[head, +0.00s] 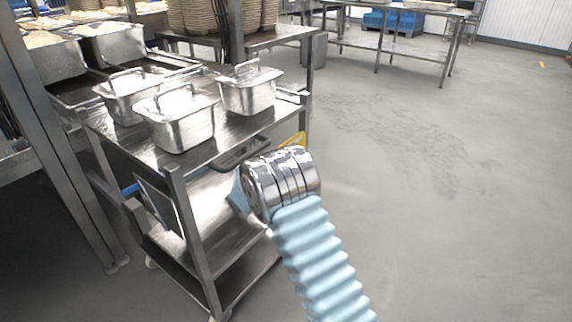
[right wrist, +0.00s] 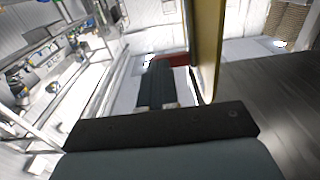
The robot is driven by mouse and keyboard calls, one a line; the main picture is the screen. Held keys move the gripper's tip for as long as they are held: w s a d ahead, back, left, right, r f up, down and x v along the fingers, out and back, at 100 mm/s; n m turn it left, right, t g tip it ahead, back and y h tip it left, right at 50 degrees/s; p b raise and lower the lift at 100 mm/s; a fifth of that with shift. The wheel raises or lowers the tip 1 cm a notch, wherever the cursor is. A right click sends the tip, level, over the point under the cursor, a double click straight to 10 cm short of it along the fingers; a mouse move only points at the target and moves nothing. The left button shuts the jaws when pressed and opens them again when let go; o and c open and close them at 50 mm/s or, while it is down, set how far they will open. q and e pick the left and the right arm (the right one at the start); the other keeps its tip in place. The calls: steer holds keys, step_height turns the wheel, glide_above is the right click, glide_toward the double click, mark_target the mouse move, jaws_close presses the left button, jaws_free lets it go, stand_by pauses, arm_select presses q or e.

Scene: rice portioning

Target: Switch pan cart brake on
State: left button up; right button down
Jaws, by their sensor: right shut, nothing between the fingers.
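The steel pan cart (head: 215,150) stands at the left in the head view, with three lidded steel pans on its top. A dark handle (head: 240,152) sits at its near right edge, and a yellow part (head: 297,140) shows just right of it. I cannot tell which part is the brake. My right arm reaches up from the bottom, and its wrist hides part of the cart's right side. In the right wrist view my right gripper (right wrist: 156,84) is shut and empty. A tall yellow panel (right wrist: 207,45) stands close beside its fingers. My left gripper is out of view.
A steel post (head: 70,170) stands left of the cart. Shelving with steel pans and stacked bowls (head: 215,15) is behind it. A steel table (head: 390,45) stands at the back. The grey floor (head: 450,190) to the right is clear.

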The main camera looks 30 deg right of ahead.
steer(key=x, duration=0.9)
steer(key=shift+w+d+r, duration=0.2)
steer(key=shift+d+r, duration=0.1)
steer(key=shift+r, duration=0.05)
stand_by(0.5)
steer(key=b+v, duration=0.1)
steer(key=v, duration=1.2)
steer(key=shift+s+a, duration=0.2)
steer(key=shift+a, duration=0.15)
steer(key=shift+f, duration=0.2)
